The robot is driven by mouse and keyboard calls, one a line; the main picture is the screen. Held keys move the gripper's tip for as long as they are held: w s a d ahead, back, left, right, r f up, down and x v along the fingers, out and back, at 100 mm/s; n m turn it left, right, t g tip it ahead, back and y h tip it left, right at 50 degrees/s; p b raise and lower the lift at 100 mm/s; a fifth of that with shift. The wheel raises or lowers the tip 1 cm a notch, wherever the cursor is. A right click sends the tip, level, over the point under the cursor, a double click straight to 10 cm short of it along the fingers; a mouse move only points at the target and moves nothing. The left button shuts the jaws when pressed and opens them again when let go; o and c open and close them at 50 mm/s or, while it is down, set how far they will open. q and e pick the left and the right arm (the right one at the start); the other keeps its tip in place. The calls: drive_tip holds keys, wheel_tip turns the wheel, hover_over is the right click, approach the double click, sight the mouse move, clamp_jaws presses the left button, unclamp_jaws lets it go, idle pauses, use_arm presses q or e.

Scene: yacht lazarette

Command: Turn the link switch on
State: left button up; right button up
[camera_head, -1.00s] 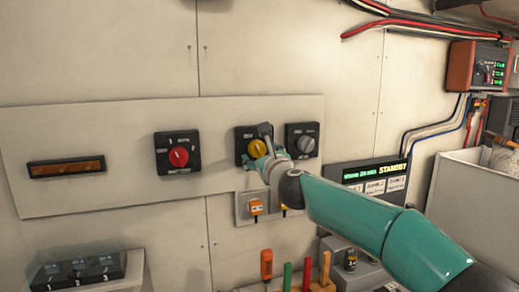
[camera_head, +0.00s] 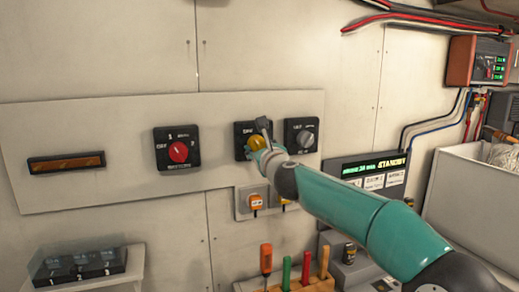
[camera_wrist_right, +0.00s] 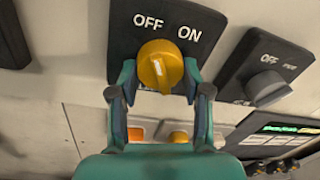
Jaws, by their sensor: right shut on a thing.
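A yellow rotary knob (camera_wrist_right: 160,66) sits on a black switch plate (camera_wrist_right: 125,40) lettered OFF and ON. In the head view this yellow switch (camera_head: 257,142) is on the pale panel, left of a grey-knobbed switch (camera_head: 305,139). My right gripper (camera_wrist_right: 160,78) is shut on the yellow knob, one finger on each side. It also shows in the head view (camera_head: 262,137), partly covering the switch. The plate's lower lettering is hidden by the gripper, so I cannot read its name. The knob's exact pointing is hard to tell. My left gripper is not in view.
A red-knobbed switch (camera_head: 178,151) and an amber indicator (camera_head: 66,163) are further left on the panel. Orange plugs (camera_head: 256,202) are just below. A rack of colored-handled tools (camera_head: 290,283) and a lit display unit (camera_head: 372,168) stand lower right.

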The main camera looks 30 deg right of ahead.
drive_tip(key=shift+m, duration=0.3)
drive_tip(key=m, duration=0.5)
drive_tip(key=shift+a, duration=0.15)
drive_tip(key=m, duration=0.6)
drive_tip(key=shift+r+g+y, duration=0.1)
drive_tip(key=shift+g+y, duration=0.2)
drive_tip(key=shift+y, duration=0.1)
drive_tip(key=o, duration=1.2)
drive_tip(key=shift+c, duration=0.2)
drive_tip(key=v, duration=1.1)
drive_tip(key=shift+s, duration=0.45)
